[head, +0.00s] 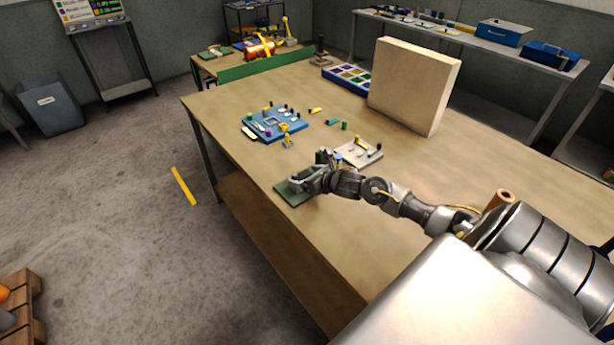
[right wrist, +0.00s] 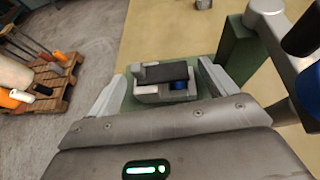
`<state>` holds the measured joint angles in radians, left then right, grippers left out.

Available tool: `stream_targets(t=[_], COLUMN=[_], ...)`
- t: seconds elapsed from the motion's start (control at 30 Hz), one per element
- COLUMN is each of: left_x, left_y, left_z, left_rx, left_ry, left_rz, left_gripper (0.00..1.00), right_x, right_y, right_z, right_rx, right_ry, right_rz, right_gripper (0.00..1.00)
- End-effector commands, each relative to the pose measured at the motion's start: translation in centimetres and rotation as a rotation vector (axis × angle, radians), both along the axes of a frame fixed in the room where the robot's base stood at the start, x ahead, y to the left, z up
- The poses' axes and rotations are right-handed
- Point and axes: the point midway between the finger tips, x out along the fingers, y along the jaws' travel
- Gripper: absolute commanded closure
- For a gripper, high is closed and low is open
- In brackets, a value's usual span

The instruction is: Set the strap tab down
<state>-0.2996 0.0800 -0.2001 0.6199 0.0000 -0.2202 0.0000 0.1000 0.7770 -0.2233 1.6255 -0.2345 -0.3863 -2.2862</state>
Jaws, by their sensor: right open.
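My right gripper (head: 306,180) is low over the dark green mat (head: 288,196) at the table's near left edge. In the right wrist view the jaws of this gripper (right wrist: 162,72) are open, with one finger on each side of a small grey piece. This piece has a dark flat strip (right wrist: 163,75) on top and a blue part (right wrist: 179,85) at its side. It lies on or just above the green mat (right wrist: 207,66). I cannot tell for sure which part is the strap tab. Gaps show between the fingers and the piece. My left gripper is out of view.
A blue tray of small parts (head: 270,136) lies beyond the mat. A pale plate with small fittings (head: 365,154) is right of the gripper. A large beige block (head: 413,85) stands behind. A brown roll (head: 504,196) is near my arm. Bare tabletop lies in front.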

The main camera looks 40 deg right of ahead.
Motion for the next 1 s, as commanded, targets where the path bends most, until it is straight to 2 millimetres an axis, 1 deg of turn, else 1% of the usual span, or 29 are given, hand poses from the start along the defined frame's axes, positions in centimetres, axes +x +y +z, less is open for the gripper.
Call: stream_targets(t=[0.2,0.23,0.33,0.5,0.7,0.8,1.0], left_x=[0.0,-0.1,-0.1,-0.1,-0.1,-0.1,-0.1], left_y=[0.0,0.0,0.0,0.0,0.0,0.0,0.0], left_z=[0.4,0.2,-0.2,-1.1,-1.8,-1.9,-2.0], left_rx=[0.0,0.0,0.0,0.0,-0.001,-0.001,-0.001], left_ry=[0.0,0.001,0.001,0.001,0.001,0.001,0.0], left_rz=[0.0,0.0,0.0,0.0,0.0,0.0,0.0], left_gripper=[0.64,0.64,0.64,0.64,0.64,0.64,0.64], right_x=[-0.2,-0.6,-2.1,-5.6,-8.7,-9.7,-10.7], right_y=[0.0,-0.1,-0.2,-0.4,-0.6,-0.8,-0.8], right_z=[0.4,0.4,0.9,2.5,4.2,4.7,5.4], right_rx=[0.0,-0.002,-0.005,-0.006,-0.003,-0.002,-0.001], right_ry=[0.001,0.002,0.003,0.004,0.004,0.003,0.001], right_rz=[0.0,0.001,0.002,0.005,0.003,0.001,0.001], right_gripper=[0.15,0.15,0.15,0.15,0.15,0.15,0.15])
